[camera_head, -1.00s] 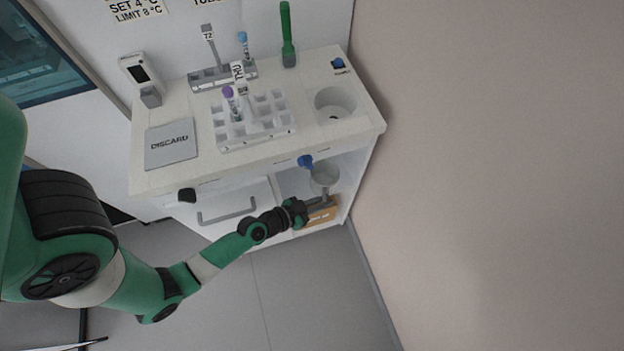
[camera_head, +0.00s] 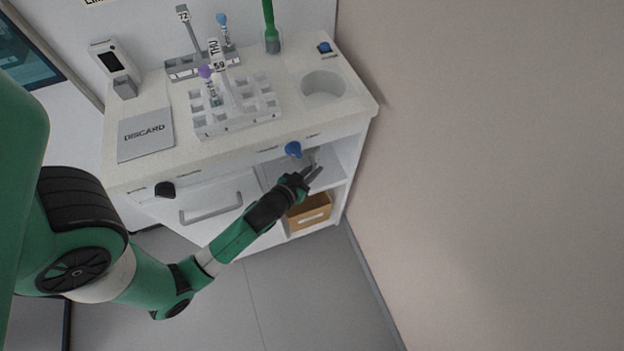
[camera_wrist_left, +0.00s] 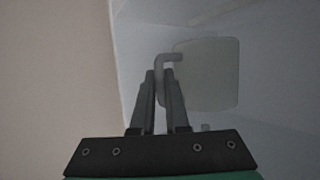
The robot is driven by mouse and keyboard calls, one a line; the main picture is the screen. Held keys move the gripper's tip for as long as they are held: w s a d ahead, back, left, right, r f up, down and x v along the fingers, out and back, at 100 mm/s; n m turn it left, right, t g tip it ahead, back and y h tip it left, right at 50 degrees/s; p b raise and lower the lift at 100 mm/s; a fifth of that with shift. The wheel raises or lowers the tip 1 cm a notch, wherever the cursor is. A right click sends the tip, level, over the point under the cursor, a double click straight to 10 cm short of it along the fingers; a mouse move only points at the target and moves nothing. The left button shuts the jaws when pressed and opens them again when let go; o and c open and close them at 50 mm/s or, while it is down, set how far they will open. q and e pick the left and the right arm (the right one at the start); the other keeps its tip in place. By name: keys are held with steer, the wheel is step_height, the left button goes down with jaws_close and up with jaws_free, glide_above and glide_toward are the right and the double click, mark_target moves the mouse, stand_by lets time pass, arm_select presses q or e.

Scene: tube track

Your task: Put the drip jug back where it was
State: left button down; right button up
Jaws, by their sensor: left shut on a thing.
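In the left wrist view the drip jug (camera_wrist_left: 212,78) is a pale grey, rounded-square shape ahead of my left gripper (camera_wrist_left: 160,85). Its thin bent handle (camera_wrist_left: 170,58) sits between the fingertips, which are shut on it. In the head view my left gripper (camera_head: 314,172) reaches into the open upper bay (camera_head: 334,160) below the counter, under the blue tap knob (camera_head: 293,149). Only a small grey part of the jug (camera_head: 314,155) shows there; the rest is hidden by the counter. I cannot tell whether its base touches the shelf. My right gripper is not in view.
A cardboard box (camera_head: 311,211) stands in the bay below. A drawer handle (camera_head: 211,209) and a black knob (camera_head: 165,189) are left of my gripper. The counter (camera_head: 240,148) above carries a white tube rack (camera_head: 236,126), a grey DISCARD mat (camera_head: 146,134) and a round recess (camera_head: 323,86).

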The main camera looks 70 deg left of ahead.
arm_select(q)
step_height(320, 180, down, 6)
steer(key=b, duration=0.3)
steer(key=shift+r, duration=0.15)
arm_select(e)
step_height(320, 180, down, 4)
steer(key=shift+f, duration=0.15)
arm_select(q)
steer(key=c, duration=1.3)
jaws_free()
steer(key=shift+c, duration=0.2)
steer(key=o, duration=0.4)
